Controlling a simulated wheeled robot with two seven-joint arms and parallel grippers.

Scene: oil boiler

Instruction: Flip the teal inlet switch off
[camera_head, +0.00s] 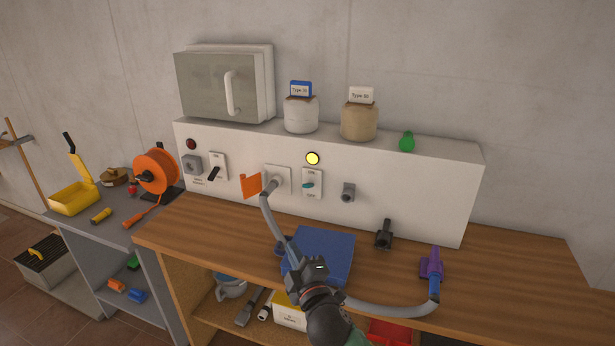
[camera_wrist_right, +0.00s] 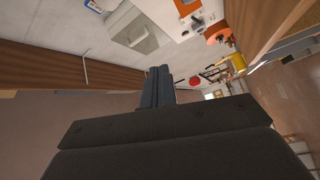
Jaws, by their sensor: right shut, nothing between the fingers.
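The teal inlet switch (camera_head: 308,185) is a small lever on a white plate on the front of the white boiler panel (camera_head: 400,200). Its plate has small lettering above and below the lever, too small to read surely. A round yellow lamp (camera_head: 312,158) above it looks lit. My right gripper (camera_head: 288,246) is below and left of the switch, over the bench and apart from the switch. Its fingers (camera_wrist_right: 160,86) are shut and empty in the right wrist view. My left gripper is not in view.
A grey hose (camera_head: 390,311) runs from a panel socket beside an orange flag (camera_head: 251,186), behind my right arm, to a purple nozzle (camera_head: 432,266). A black-lever switch (camera_head: 214,172) is left on the panel. A blue box (camera_head: 327,250) and black fitting (camera_head: 384,235) occupy the bench.

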